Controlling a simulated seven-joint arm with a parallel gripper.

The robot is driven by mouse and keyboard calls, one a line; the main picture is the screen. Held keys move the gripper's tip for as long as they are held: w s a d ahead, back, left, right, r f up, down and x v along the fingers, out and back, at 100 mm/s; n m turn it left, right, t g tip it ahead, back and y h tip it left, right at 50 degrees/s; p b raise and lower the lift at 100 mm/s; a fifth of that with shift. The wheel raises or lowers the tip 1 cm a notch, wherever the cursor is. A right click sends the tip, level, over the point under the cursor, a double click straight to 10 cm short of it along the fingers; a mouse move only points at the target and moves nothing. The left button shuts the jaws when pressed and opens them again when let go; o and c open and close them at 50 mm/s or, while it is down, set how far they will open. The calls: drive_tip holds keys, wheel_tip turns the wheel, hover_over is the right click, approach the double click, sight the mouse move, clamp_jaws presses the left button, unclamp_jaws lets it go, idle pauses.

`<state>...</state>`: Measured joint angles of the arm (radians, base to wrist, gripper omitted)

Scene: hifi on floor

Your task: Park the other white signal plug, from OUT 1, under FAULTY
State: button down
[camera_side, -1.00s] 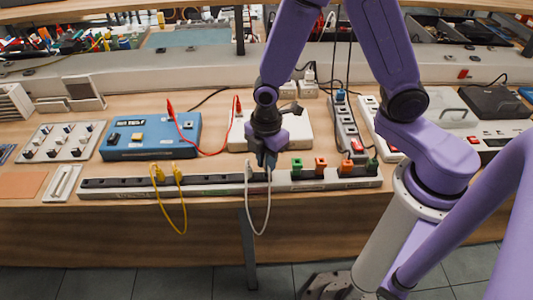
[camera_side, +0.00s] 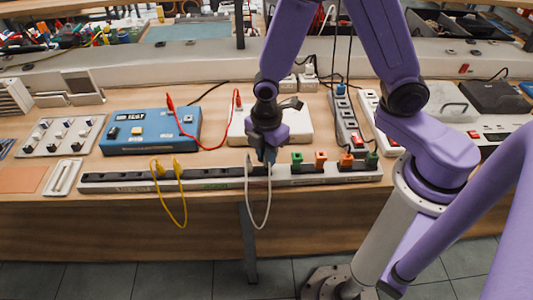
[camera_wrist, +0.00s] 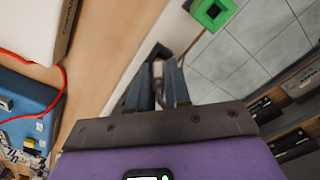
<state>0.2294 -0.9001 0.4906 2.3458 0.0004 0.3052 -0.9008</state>
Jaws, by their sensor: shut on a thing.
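My gripper (camera_side: 268,160) points down at the long socket strip (camera_side: 110,187) along the bench's front edge. It is shut on a white plug, which shows between the fingertips in the wrist view (camera_wrist: 158,68). The fingers mostly hide this plug in the side view. A white lead (camera_side: 263,226) loops down in front of the bench from the gripper to the other white plug (camera_side: 248,162), just left of the fingers at the strip. I cannot tell whether the held plug is still seated. The strip's labels, including OUT 1 and FAULTY, are too small to read.
Green (camera_side: 297,160) and orange (camera_side: 320,160) plugs stand in the strip just right of my gripper. A yellow lead (camera_side: 183,212) hangs from the strip to the left. A blue tester box (camera_side: 150,133) with a red lead (camera_side: 212,147) lies behind. The strip's left end looks clear.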

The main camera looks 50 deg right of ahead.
drive_tip(key=shift+f, duration=1)
idle(1.1)
drive_tip(key=c, duration=1)
unclamp_jaws()
drive_tip(key=shift+r, duration=0.1)
drive_tip(key=shift+r, duration=11.15)
drive_tip(key=shift+s, duration=0.1)
drive_tip(key=s+d+f+m, duration=0.1)
drive_tip(key=s+d, duration=0.1)
drive_tip(key=s, duration=0.3)
drive_tip(key=s+d+f+m, duration=0.2)
drive_tip(key=s+d, duration=0.1)
drive_tip(key=s, duration=0.3)
drive_tip(key=s+d+f+m, duration=0.2)
drive_tip(key=s+d, duration=0.1)
drive_tip(key=s, duration=0.3)
drive_tip(key=shift+s+d+f, duration=0.1)
drive_tip(key=shift+s, duration=0.1)
